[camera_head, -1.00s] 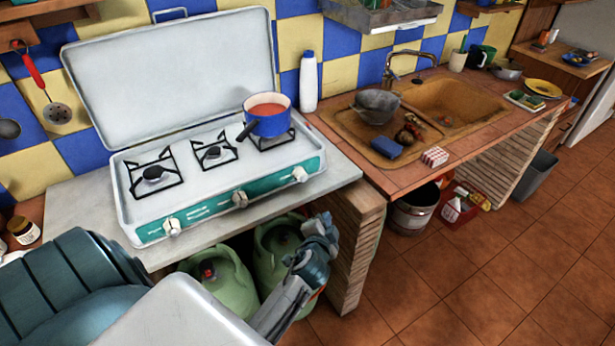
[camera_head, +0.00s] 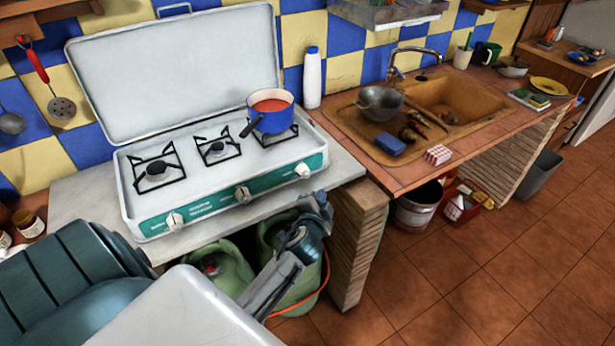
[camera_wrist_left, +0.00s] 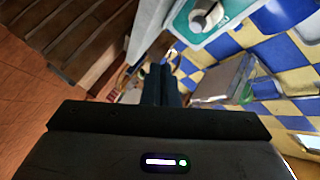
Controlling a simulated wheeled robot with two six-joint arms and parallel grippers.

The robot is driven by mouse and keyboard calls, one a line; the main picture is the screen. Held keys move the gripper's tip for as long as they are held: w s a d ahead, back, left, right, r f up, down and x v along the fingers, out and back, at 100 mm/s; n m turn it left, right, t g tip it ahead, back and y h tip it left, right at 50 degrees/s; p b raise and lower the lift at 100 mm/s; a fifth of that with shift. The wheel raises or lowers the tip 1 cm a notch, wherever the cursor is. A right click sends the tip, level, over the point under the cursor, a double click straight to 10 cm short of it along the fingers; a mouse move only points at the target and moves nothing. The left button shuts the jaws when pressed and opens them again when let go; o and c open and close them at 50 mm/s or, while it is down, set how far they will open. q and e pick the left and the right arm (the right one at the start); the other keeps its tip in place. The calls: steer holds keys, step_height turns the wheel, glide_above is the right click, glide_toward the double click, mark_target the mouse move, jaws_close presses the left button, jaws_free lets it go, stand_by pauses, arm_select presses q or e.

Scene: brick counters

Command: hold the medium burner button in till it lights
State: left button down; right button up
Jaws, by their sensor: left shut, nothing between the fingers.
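A white camping stove (camera_head: 222,166) with its lid raised stands on the grey counter. Its teal front panel carries a left knob (camera_head: 174,221), a middle knob (camera_head: 243,194) and a right knob (camera_head: 302,170). I cannot tell which is the medium burner's button. A blue pot (camera_head: 270,120) with red contents sits on the right burner; no flame shows. My left gripper (camera_head: 318,202) is in front of the counter edge, below the right knob and apart from it. Its fingers (camera_wrist_left: 164,84) are closed and empty in the left wrist view, where a white knob (camera_wrist_left: 205,15) shows above. My right gripper is out of view.
Green gas bottles (camera_head: 222,270) stand under the counter, with an orange hose (camera_head: 310,298). The tiled floor (camera_head: 480,280) at right is open.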

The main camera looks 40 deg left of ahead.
arm_select(q)
steer(key=shift+w+a, duration=0.3)
steer(key=shift+a, duration=0.45)
steer(key=shift+w+a, duration=0.3)
steer(key=shift+a, duration=0.45)
steer(key=shift+w+a, duration=0.3)
steer(key=shift+a, duration=0.45)
steer(key=shift+a, duration=0.1)
steer(key=shift+w+a, duration=0.2)
steer(key=shift+a, duration=0.1)
steer(key=shift+w+a, duration=0.15)
steer(key=shift+a, duration=0.2)
stand_by(2.5)
steer(key=shift+s+d, duration=0.35)
steer(key=shift+d, duration=0.45)
steer(key=shift+s+d, duration=0.3)
steer(key=shift+d, duration=0.45)
steer(key=shift+s+d, duration=0.35)
steer(key=shift+d, duration=0.45)
steer(key=shift+s+d, duration=0.3)
steer(key=shift+d, duration=0.45)
